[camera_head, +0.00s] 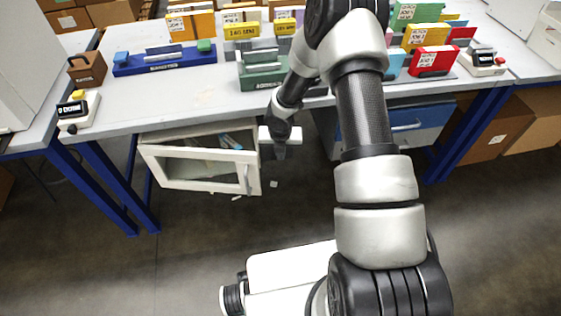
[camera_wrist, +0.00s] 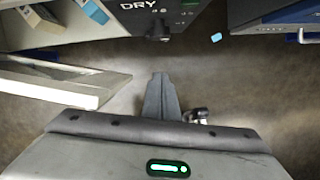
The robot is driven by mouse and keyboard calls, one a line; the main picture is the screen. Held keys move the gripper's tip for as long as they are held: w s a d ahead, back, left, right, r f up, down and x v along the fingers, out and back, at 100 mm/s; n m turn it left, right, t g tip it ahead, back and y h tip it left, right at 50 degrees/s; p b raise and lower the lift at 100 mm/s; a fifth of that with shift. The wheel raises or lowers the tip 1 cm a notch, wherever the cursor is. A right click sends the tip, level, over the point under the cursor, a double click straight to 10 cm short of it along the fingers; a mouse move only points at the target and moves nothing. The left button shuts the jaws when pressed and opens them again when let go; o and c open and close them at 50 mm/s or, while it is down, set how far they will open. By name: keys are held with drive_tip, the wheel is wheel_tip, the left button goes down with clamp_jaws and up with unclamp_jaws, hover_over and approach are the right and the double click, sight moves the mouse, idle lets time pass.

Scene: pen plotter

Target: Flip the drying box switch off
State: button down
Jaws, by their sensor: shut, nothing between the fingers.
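The drying box (camera_head: 190,134) is a white cabinet under the table, with its window-framed door (camera_head: 205,187) standing open. In the wrist view its dark front panel (camera_wrist: 195,27) carries the word DRY at the top. A small black switch (camera_wrist: 165,38) sticks out below that word. My gripper (camera_head: 281,150) is in front of the right side of the box in the head view and hides most of the panel. In the wrist view my gripper (camera_wrist: 161,78) has its fingers together, empty, below the switch and apart from it. I cannot tell the switch's position.
The open door frame (camera_wrist: 60,80) juts out left of my gripper. A blue drawer unit (camera_head: 415,125) stands under the table at right. The table (camera_head: 190,97) above carries colored boxes and holders. Small scraps lie on the floor. The floor in front is otherwise clear.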

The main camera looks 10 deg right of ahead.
drive_tip(key=shift+a+f, duration=0.1)
drive_tip(key=shift+f, duration=0.25)
drive_tip(key=w+d+f+b, duration=0.1)
drive_tip(key=w+f+b, duration=0.2)
drive_tip(key=w+f, duration=0.3)
wheel_tip(320, 180, down, 4)
drive_tip(key=shift+d+r, duration=0.15)
drive_tip(key=shift+d, duration=0.05)
drive_tip(key=shift+w+d, duration=0.1)
